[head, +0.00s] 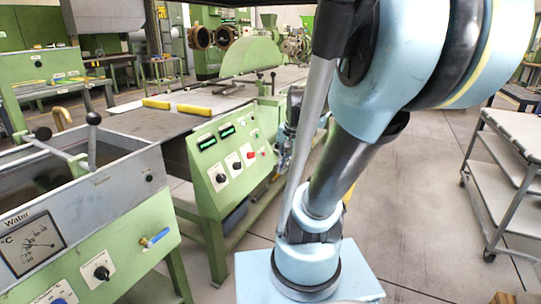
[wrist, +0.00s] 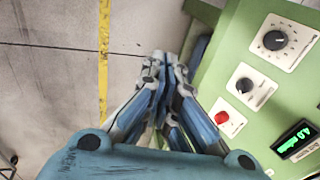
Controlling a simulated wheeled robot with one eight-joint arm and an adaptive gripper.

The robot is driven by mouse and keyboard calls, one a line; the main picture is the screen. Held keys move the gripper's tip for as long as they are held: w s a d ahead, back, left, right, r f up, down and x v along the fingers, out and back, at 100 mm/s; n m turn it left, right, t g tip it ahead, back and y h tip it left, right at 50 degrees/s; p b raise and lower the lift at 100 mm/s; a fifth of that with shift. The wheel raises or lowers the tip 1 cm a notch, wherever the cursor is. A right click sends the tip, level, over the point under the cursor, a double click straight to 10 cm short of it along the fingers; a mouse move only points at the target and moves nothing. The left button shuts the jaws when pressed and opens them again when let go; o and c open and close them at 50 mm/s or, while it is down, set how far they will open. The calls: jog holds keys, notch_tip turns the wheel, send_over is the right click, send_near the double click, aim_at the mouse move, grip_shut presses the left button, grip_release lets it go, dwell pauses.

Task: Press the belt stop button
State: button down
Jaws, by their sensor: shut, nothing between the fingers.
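The red button (head: 250,155) sits on a white plate on the sloped green control panel (head: 216,158), at the right end of a row with two black knobs. Its label is too small to read. In the wrist view the red button (wrist: 222,117) is right of my gripper (wrist: 166,60), clear of the fingers. My gripper is shut and empty, its fingertips together beside the panel's edge. In the head view my gripper (head: 285,152) is partly hidden behind my arm, just right of the panel.
The panel also has black knobs (wrist: 275,40) and green displays (head: 207,142). A water tank unit (head: 85,225) with a gauge and levers stands at left. Yellow bars (head: 157,103) lie on the machine's top. A grey cart (head: 510,150) is at right, with open floor between.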

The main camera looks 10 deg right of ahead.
aim_at(264, 154)
jog(key=w+d+m+y, duration=0.1)
jog(key=w+d+m, duration=0.2)
jog(key=w+m, duration=0.3)
jog(key=w+d+f+m+t+y, duration=0.1)
jog(key=w+m, duration=0.5)
jog(key=w, duration=0.7)
jog(key=w+d+f+m+y, duration=0.1)
jog(key=w+d+m, duration=0.3)
jog(key=w, duration=0.5)
jog(key=shift+w+d+m+t+y, duration=0.3)
jog(key=shift+d+m+t+y, duration=0.15)
jog(key=shift+m, duration=0.55)
jog(key=shift+a+f, duration=0.1)
jog(key=shift+a, duration=0.05)
jog(key=shift+w+a+r+x, duration=0.15)
jog(key=shift+a+r+x, duration=0.1)
jog(key=shift+x, duration=1.95)
jog(key=shift+w+a+r+x, duration=0.2)
jog(key=shift+a+x, duration=0.1)
jog(key=shift+x, duration=1.95)
jog(key=shift+w+a+r+x, duration=0.15)
jog(key=shift+a+r+x, duration=0.1)
jog(key=shift+x, duration=1.95)
